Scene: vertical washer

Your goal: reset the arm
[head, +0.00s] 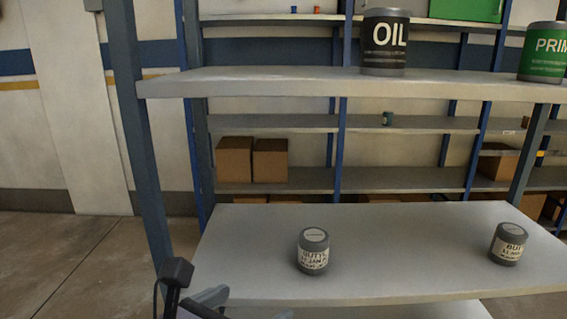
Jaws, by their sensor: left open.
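My left gripper (246,304) is at the bottom edge of the head view, left of the middle. It is open, and I see nothing between its fingers. It sits at the front left edge of the lower shelf (400,260), below and to the left of a grey can with a white label (313,252). It looks apart from that can. Part of the gripper is cut off by the frame. My right gripper is not in view.
A second grey can (508,244) stands at the shelf's right. Above, the upper shelf (260,82) holds a dark OIL can (385,42) and a green can (544,52). A blue-grey post (142,150) rises at left. Cardboard boxes (234,159) stand on racks behind. The lower shelf's middle is clear.

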